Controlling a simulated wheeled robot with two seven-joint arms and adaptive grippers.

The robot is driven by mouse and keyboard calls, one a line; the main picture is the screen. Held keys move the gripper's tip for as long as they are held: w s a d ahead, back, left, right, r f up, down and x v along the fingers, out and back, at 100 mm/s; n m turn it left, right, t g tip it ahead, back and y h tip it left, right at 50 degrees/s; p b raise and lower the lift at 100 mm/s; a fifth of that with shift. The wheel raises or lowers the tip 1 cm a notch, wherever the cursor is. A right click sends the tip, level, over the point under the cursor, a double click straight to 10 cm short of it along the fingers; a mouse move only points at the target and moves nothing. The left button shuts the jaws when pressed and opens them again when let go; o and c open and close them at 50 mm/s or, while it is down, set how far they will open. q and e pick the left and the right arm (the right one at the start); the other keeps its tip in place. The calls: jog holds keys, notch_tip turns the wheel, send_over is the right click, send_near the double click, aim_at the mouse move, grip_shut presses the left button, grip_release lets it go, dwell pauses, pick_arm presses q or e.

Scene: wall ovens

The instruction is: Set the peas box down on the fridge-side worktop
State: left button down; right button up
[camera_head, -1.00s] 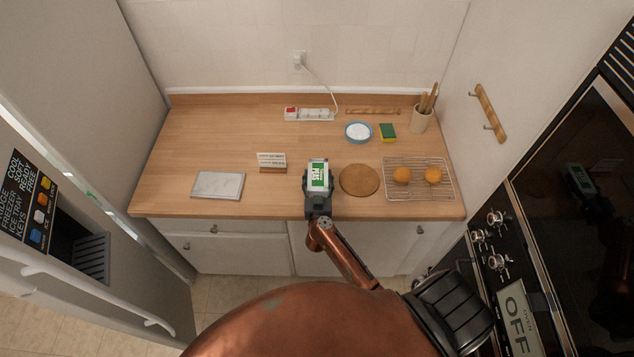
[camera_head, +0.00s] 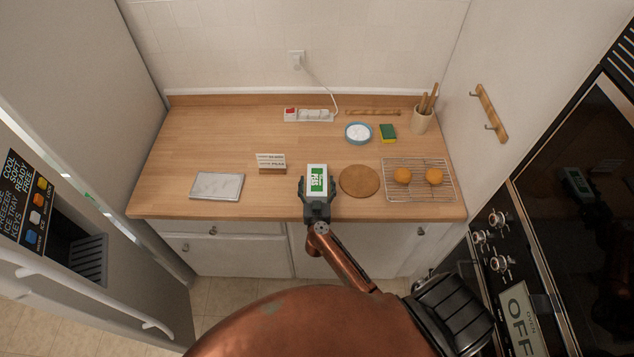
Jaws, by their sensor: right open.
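The peas box (camera_head: 317,179), white and green, is on the wooden worktop (camera_head: 215,140) near its front edge, left of the round cork mat. My right gripper (camera_head: 317,190) is open, with its fingers spread on either side of the near part of the box. I cannot tell whether a finger still touches it. My left gripper is not in view.
The cork mat (camera_head: 359,181) lies close to the right of the box, and a wire rack (camera_head: 419,193) with two oranges is beyond it. The back-left worktop is clear.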

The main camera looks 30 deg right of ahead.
aim_at(317, 197)
jog(key=shift+r, duration=0.1)
jog(key=v, duration=1.2)
